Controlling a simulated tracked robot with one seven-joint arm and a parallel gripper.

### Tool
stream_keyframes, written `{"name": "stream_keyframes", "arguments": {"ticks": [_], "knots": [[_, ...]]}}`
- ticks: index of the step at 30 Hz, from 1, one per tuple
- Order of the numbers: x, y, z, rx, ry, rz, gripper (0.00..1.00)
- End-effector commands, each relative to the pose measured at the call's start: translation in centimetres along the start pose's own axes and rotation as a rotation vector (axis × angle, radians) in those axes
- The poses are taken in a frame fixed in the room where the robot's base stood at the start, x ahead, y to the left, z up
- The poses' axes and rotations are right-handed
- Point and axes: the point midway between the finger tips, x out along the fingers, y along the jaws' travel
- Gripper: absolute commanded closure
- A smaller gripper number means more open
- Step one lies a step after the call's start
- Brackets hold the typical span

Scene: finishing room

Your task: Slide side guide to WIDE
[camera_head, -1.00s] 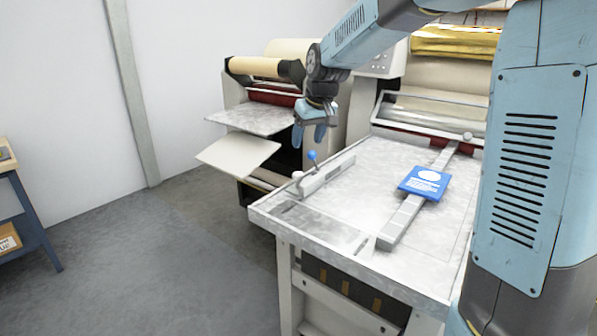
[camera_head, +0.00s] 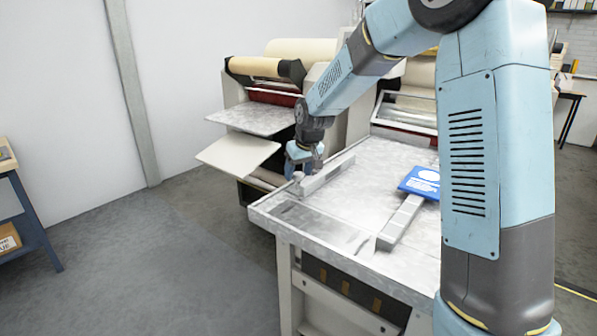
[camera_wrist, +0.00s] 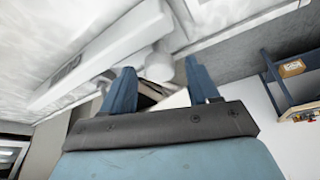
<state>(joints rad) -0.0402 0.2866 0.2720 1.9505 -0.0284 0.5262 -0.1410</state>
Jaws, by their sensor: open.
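The side guide (camera_head: 328,174) is a short pale bar along the left edge of the metal table (camera_head: 300,226). A pale round knob (camera_head: 298,177) stands at its near end. My gripper (camera_head: 303,165) is low at this end of the guide, with its blue fingers pointing down. In the wrist view, the guide (camera_wrist: 100,48) runs diagonally at upper left. The knob (camera_wrist: 159,64) shows between the spread fingertips of my gripper (camera_wrist: 161,68), which is open. I cannot tell whether a finger touches it. The blue-ball lever is hidden behind my gripper. No WIDE marking is readable.
A longer grey bar (camera_head: 400,222) with a blue sign (camera_head: 420,181) lies on the table's right side, partly behind my arm. A roller machine (camera_head: 258,88) with a pale tray (camera_head: 238,155) stands behind at left. The tabletop between the bars is clear.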

Motion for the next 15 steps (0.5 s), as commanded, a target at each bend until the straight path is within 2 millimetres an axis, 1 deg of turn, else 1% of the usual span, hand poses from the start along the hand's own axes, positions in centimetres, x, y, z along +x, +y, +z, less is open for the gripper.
{"name": "stream_keyframes", "arguments": {"ticks": [9,15], "knots": [[0.15,0.01,0.01,0.000,0.000,0.000,0.41],[0.14,0.02,0.01,0.001,0.000,0.000,0.60]]}}
